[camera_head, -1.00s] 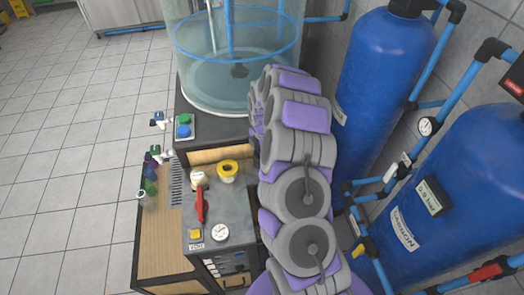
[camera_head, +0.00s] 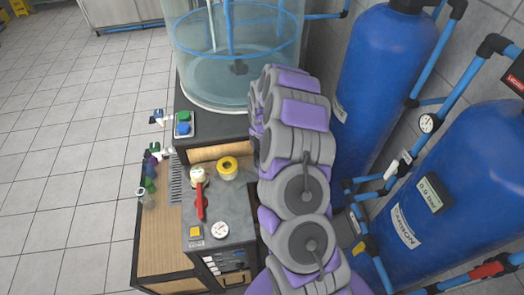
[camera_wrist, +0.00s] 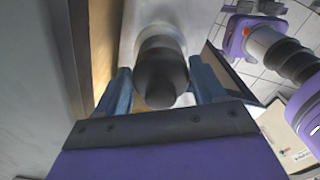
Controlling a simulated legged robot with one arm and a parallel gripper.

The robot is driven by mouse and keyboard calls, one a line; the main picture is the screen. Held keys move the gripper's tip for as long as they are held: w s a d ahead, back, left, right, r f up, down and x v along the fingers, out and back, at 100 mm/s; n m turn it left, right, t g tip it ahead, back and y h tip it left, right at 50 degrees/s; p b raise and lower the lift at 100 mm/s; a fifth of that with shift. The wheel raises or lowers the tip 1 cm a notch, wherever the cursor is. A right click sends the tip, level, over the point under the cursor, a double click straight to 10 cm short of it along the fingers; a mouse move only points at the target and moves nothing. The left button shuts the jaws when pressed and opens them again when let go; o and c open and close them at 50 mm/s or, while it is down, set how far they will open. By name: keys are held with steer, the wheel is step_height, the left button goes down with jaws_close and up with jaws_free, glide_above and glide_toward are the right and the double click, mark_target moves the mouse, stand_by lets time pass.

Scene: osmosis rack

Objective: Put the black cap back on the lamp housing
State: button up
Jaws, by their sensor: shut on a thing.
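The black cap (camera_wrist: 160,72) shows in the wrist view as a dark, stepped round piece between the two blue fingers of my gripper (camera_wrist: 163,88). My gripper is shut on it. A pale, shiny cylindrical body (camera_wrist: 157,20) lies in line just beyond the cap and looks like the lamp housing. I cannot tell whether the cap touches it or is seated on it. In the head view my own arm hides the gripper, cap and housing.
A bench (camera_head: 238,212) holds a yellow-lidded jar (camera_head: 228,170), a red-handled valve (camera_head: 200,202) and a gauge (camera_head: 220,231). Blue tanks (camera_head: 383,75) and pipes crowd the right. A clear tank (camera_head: 205,80) stands behind. Tiled floor at left is open.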

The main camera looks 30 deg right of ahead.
steer(key=o, duration=1.1)
steer(key=shift+r+p, duration=0.75)
steer(key=shift+r, duration=3.8)
steer(key=shift+c, duration=0.2)
